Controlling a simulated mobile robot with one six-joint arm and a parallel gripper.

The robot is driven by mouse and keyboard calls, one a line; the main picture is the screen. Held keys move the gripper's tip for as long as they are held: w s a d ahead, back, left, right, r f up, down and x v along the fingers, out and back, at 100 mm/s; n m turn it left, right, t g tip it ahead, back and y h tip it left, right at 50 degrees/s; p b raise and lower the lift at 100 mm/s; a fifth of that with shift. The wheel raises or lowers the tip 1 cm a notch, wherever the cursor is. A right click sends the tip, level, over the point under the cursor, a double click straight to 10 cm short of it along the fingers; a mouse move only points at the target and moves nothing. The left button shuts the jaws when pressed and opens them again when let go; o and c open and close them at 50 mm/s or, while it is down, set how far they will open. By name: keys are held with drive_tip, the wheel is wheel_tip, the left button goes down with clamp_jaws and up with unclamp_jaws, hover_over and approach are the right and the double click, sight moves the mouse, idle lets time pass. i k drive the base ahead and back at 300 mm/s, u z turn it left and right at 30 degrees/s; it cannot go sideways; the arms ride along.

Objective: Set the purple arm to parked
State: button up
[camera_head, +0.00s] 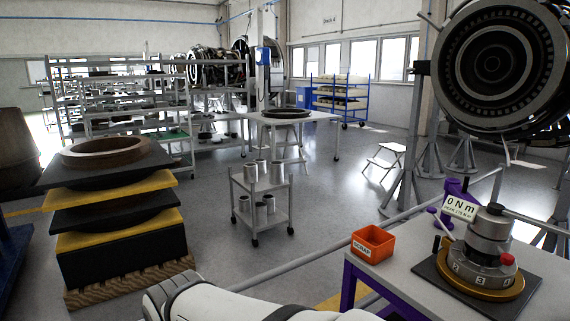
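A grey metal device (488,240) with a gold base ring stands on a black plate on the table at the lower right. Its side carries number tags, including 2, 3 and 4, and a red knob (508,259). A thin light-purple lever (440,219) with a round end sticks out to its left, tilted. A darker purple part (453,187) rises behind the sign reading "0 Nm" (460,207). I cannot tell which of these is the purple arm, nor any parked mark. White links of my own arm cross the bottom edge; my gripper is not in view.
An orange bin (372,244) sits on the left of the grey table (388,272). A grey railing passes close behind it. A small trolley (262,203) with metal cylinders, a black-and-yellow stack (120,229) and an engine (492,65) stand farther off.

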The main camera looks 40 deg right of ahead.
sight(462, 205)
drive_tip(key=i, duration=0.8)
drive_tip(key=z, duration=3.45)
drive_tip(key=i, duration=1)
drive_tip(key=u, duration=0.1)
